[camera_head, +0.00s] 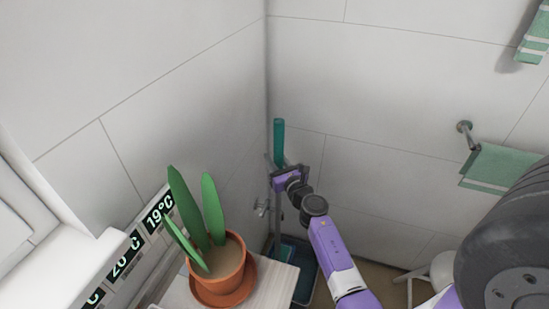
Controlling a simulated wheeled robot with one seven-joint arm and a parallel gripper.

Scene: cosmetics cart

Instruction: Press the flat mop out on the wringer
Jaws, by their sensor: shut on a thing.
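The flat mop (279,140) stands nearly upright in the wall corner, with a teal grip on top and a grey pole below. My gripper (280,171) is shut on the mop's handle just below the teal grip. A dark bucket (306,284) stands on the floor below, partly hidden by the shelf and my purple arm. A blue flat piece, perhaps the mop head, shows at the bucket; whether it touches a wringer I cannot tell.
A potted plant (223,262) on a saucer stands on a white shelf (274,292) at lower left, close to my arm. A green towel (497,168) hangs on the right wall. A white round object (441,268) is at lower right.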

